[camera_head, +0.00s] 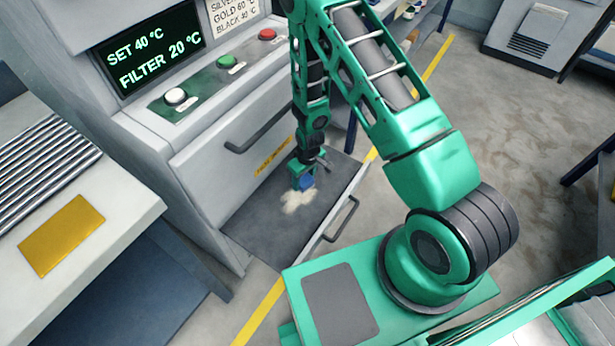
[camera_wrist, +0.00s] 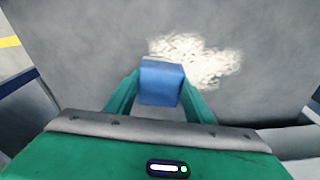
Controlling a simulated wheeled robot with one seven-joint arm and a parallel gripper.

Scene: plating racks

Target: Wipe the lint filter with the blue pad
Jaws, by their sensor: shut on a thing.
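The lint filter (camera_head: 262,232) is a dark grey flat panel in the pulled-out drawer at the foot of the grey machine. A pale, fuzzy patch of lint (camera_head: 297,200) lies on it; the patch also shows in the wrist view (camera_wrist: 205,60). My gripper (camera_head: 302,178) is low over the filter, shut on the blue pad (camera_head: 308,182). In the wrist view the blue pad (camera_wrist: 161,82) sits between my green fingers, beside and partly over the lint's left edge. I cannot tell whether the pad touches the filter.
The machine has a display (camera_head: 152,48) reading SET 40 °C and FILTER 20 °C, and white, green and red buttons. A handle (camera_head: 342,218) is on the drawer's front. A bench with a yellow plate (camera_head: 62,235) stands at left. Open floor lies at upper right.

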